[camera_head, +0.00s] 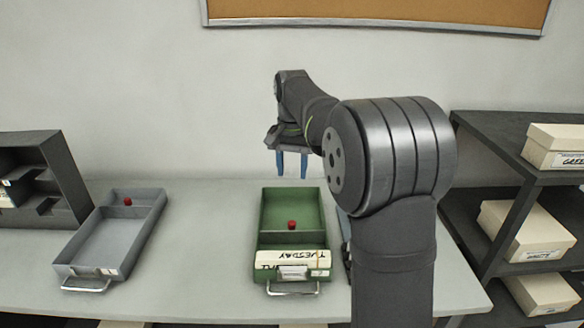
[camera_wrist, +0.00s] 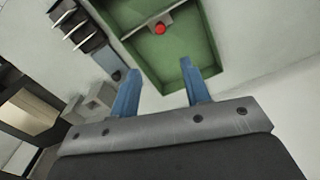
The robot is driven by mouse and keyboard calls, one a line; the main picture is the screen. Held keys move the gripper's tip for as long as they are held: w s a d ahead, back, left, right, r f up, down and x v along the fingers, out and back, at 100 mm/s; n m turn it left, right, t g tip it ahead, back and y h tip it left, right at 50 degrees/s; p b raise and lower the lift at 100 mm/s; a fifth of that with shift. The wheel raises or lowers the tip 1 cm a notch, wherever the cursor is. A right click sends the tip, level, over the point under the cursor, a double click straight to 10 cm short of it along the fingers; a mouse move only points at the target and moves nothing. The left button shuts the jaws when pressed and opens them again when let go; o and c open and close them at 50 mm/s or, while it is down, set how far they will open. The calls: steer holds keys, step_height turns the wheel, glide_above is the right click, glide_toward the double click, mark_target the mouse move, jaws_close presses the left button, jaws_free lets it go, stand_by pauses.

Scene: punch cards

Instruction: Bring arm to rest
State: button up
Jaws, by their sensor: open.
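My gripper (camera_head: 292,163) has two blue fingers pointing down, above the table behind the far end of the green tray (camera_head: 284,240). The fingers are apart with nothing between them. In the wrist view my gripper (camera_wrist: 158,92) also shows spread, empty fingers, with the green tray beyond them. My arm covers part of the table to the right of the green tray.
The green tray holds a red knob (camera_head: 292,225) and a card block marked TUESDAY (camera_head: 290,259). A grey tray (camera_head: 112,240) lies to the left. A dark rack (camera_head: 45,175) stands at far left; a dark shelf (camera_head: 500,140) with several labelled boxes stands right. Table between trays is clear.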

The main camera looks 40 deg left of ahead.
mark_target(292, 223)
stand_by(0.4)
step_height(292, 223, down, 18)
steer(key=shift+r, duration=0.2)
stand_by(0.5)
